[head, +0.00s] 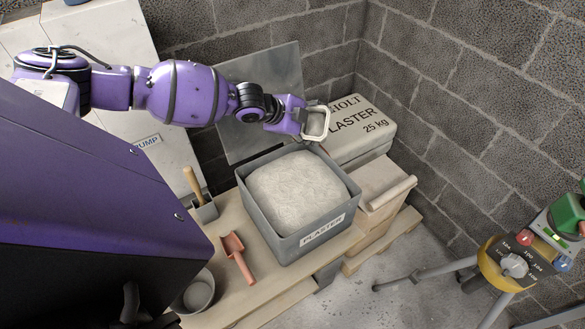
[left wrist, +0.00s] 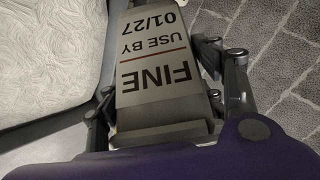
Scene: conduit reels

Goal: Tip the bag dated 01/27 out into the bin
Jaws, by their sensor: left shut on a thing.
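My left gripper (head: 298,122) is shut on a small grey-beige bag. In the left wrist view the bag (left wrist: 165,75) sits between the fingers (left wrist: 165,95), its face reading "FINE", "USE BY 01/27", upside down in the picture. In the head view the bag (head: 317,122) shows a pale rim around a darker inside; its contents cannot be made out. It appears above the back edge of the grey bin (head: 308,236) labelled "PLASTER". The bin holds a pale heap (head: 295,190), also at the left in the wrist view. My right gripper is out of view.
A large plaster sack marked "25 kg" (head: 372,140) lies behind the bin. A tripod device (head: 515,262) stands right. Block walls close the back.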

